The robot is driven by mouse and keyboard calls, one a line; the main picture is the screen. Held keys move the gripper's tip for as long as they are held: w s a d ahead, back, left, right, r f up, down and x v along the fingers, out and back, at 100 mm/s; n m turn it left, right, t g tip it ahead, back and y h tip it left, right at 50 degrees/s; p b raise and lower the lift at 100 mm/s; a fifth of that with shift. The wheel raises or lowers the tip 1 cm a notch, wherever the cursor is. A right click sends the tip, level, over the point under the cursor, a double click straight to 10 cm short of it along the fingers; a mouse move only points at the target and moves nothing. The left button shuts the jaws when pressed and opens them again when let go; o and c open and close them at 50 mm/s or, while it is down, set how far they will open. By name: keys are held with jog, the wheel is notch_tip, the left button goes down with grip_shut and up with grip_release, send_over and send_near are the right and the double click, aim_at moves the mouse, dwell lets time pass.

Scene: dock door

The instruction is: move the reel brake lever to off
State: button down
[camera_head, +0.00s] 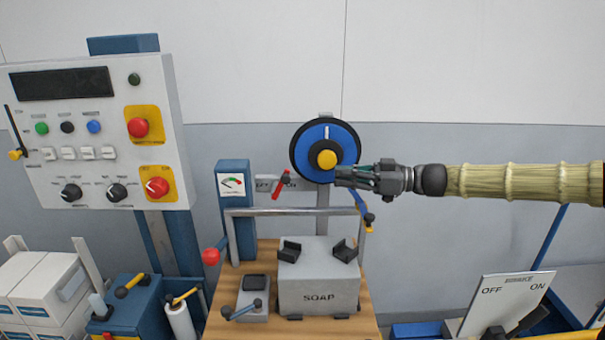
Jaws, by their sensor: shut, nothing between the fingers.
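The reel (310,141) is a blue disc with a black rim and a yellow hub, on a post at the back. Left of the post, a short red lever (282,184) stands tilted, its top leaning right, in front of a small plate (264,185) with partly covered lettering that seems to read OFF and ON. I cannot tell for certain that this is the reel brake lever. My gripper (340,178) reaches in from the right, shut and empty, with its tips over the reel's lower right edge. It is right of the red lever and apart from it.
A metal rail (290,211) crosses above the grey SOAP block (318,297). A control panel (98,130) stands left. A sign with OFF, ON and apparently BRAKE (505,304) is lower right.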

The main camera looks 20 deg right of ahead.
jog(key=p+x, duration=0.3)
jog(key=x, duration=0.8)
jog(key=shift+p, duration=0.4)
